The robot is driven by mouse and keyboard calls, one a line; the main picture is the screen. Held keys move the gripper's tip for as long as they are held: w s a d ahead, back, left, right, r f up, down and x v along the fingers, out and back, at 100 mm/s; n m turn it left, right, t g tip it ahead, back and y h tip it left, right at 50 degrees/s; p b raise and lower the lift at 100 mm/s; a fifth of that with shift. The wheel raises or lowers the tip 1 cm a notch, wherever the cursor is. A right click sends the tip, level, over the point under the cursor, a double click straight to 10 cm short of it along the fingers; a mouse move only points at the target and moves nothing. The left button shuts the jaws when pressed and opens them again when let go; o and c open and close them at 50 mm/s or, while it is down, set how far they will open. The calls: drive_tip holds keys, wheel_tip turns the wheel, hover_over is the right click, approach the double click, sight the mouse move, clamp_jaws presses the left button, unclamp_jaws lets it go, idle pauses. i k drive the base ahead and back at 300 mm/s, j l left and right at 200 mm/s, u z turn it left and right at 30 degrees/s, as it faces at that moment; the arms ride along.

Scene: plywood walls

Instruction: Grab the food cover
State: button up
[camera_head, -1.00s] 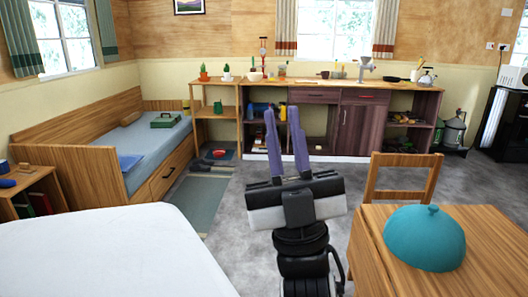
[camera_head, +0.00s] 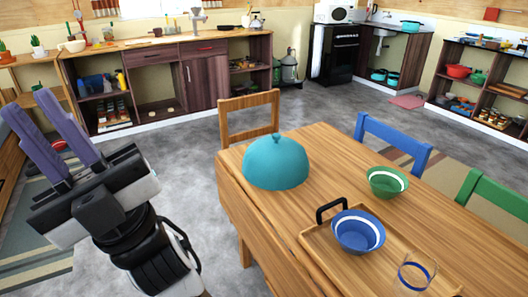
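The food cover (camera_head: 276,163) is a teal dome with a small knob on top. My gripper (camera_head: 52,118) is at the left of the view, with two purple fingers pointing up and to the left. The fingers are apart, with a gap and nothing between them. My gripper is well to the left of the cover and does not touch it. Whatever is under the cover is hidden.
On the table are a green bowl (camera_head: 387,182), a blue bowl (camera_head: 358,232) on a wooden tray (camera_head: 322,243) with a black handle, and a glass (camera_head: 412,274). Wooden (camera_head: 249,106), blue (camera_head: 394,135) and green (camera_head: 492,194) chairs stand around it. Grey floor lies clear left of the table.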

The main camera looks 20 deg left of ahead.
sight(276, 162)
drive_tip(key=i+j, duration=0.15)
drive_tip(key=j, duration=0.25)
drive_tip(key=i+j, duration=0.15)
drive_tip(key=j, duration=0.2)
drive_tip(key=i+j, duration=0.1)
drive_tip(key=j, duration=0.3)
drive_tip(key=i+j, duration=0.15)
drive_tip(key=j, duration=0.25)
drive_tip(key=i+j, duration=0.15)
drive_tip(key=j, duration=0.2)
drive_tip(key=i+j, duration=0.15)
drive_tip(key=j, duration=0.25)
drive_tip(key=i+j, duration=0.3)
drive_tip(key=i, duration=0.2)
drive_tip(key=l+z, duration=0.05)
